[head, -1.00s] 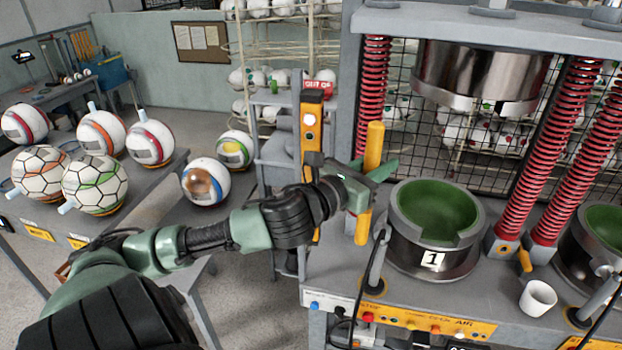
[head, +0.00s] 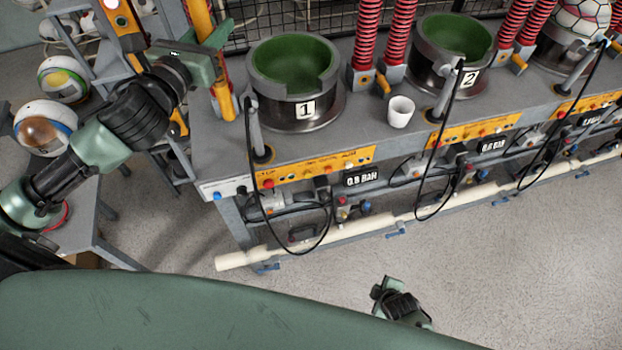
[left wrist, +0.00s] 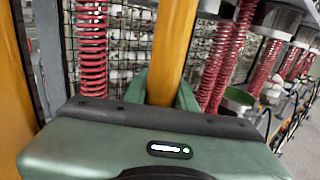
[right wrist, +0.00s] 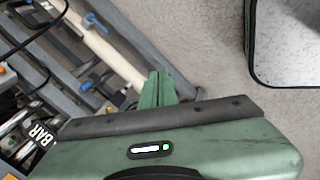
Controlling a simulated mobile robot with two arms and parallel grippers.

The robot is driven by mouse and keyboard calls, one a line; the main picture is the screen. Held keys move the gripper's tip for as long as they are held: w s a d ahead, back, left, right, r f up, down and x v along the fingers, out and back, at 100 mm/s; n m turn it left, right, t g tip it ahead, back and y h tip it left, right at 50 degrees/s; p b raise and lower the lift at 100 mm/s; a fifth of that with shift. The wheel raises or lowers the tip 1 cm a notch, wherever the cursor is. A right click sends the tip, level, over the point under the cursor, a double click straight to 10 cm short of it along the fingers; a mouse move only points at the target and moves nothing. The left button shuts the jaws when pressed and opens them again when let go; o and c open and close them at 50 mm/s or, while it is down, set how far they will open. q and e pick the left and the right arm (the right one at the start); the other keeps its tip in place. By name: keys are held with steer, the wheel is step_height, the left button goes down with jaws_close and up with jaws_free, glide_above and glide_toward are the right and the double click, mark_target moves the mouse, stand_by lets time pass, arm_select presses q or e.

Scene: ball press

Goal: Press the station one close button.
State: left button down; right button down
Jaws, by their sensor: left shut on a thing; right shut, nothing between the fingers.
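The station one panel (head: 318,167) is an orange strip with small red and yellow buttons, on the bench front below the green-lined cup marked 1 (head: 295,80). Its lettering is too small to tell which button is close. My left gripper (head: 217,47) is shut on an upright yellow bar (head: 223,102) left of cup 1; the bar also shows between the fingers in the left wrist view (left wrist: 176,45). My right gripper (head: 382,287) is low in front of the bench, apart from the panel. In the right wrist view its fingers (right wrist: 157,85) are shut and empty.
A white cup (head: 400,111) stands on the bench between cup 1 and the cup marked 2 (head: 455,55). Black hoses (head: 328,225) hang before the bench front. A cream pipe (head: 370,226) runs low along it. Open floor (head: 520,270) lies in front.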

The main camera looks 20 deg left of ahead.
steer(key=w+a+r+n+t+y, duration=0.1)
steer(key=w+a+r+n, duration=0.5)
steer(key=r+n, duration=0.15)
steer(key=w+a+r+n+t+y, duration=0.1)
steer(key=w+a+r+n+t, duration=0.1)
steer(key=w+a+r+n, duration=0.55)
steer(key=s+a+r+n, duration=0.2)
steer(key=a+r+n, duration=0.1)
steer(key=r+n, duration=0.2)
steer(key=s+a+r+n+y, duration=0.1)
steer(key=s+a+r+n, duration=0.1)
steer(key=a+r+n, duration=0.2)
step_height(320, 180, up, 4)
steer(key=shift+f+n+t+y, duration=0.25)
steer(key=shift+n+t+y, duration=0.05)
steer(key=shift+n, duration=0.4)
steer(key=shift+a+f, duration=0.1)
glide_toward(309, 176)
steer(key=s+f+x, duration=0.1)
steer(key=x, duration=0.4)
steer(key=shift+w+a, duration=0.25)
steer(key=shift+w, duration=0.55)
